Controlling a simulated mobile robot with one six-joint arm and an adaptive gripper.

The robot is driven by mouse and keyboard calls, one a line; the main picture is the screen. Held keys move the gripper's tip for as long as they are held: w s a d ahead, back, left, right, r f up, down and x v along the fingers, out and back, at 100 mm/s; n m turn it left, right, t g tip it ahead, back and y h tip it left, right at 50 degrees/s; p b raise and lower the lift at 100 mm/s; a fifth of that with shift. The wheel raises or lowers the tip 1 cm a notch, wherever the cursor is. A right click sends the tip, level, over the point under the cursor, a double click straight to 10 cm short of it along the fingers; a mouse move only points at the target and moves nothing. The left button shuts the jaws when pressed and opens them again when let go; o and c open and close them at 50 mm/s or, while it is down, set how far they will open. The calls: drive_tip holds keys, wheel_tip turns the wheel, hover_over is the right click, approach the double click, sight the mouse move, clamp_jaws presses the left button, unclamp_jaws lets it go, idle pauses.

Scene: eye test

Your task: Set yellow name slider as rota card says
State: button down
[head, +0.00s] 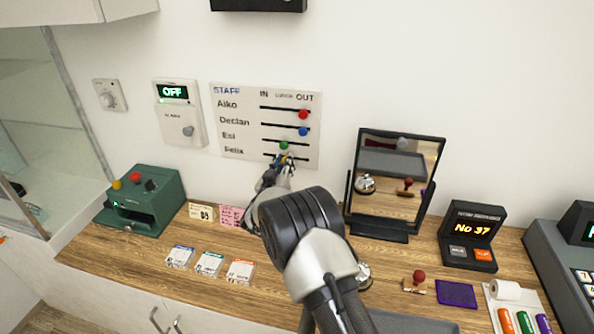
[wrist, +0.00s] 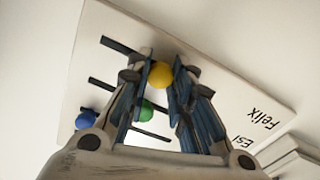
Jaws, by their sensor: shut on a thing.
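The white staff board (head: 228,138) hangs on the wall, with rows Aiko, Declan, Esi and Felix and columns IN, LUNCH and OUT. My gripper (head: 284,161) is at the bottom Felix row; the wrist view shows its fingers (wrist: 160,80) closed on the yellow slider (wrist: 160,74). The yellow slider is around the middle of its slot, roughly level with the green slider (head: 284,145) under LUNCH. The red slider (head: 303,115) and blue slider (head: 303,132) are under OUT. A pink card (head: 231,215) and a cream card (head: 202,212) stand below; their writing is unreadable.
A green machine (head: 142,198) stands left, below an OFF panel (head: 179,112). Several small card packs lie in front, including a blue-topped one (head: 180,257). A mirror (head: 392,185), number display (head: 468,236), stamp (head: 416,281) and purple pad (head: 455,293) stand right.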

drive_tip(key=shift+a+r, duration=0.15)
drive_tip(key=shift+a, duration=0.1)
drive_tip(key=c, duration=1.4)
unclamp_jaws()
drive_tip(key=s+a, duration=0.2)
drive_tip(key=s, duration=0.9)
drive_tip(key=shift+s+a, duration=0.15)
drive_tip(key=shift+s, duration=0.2)
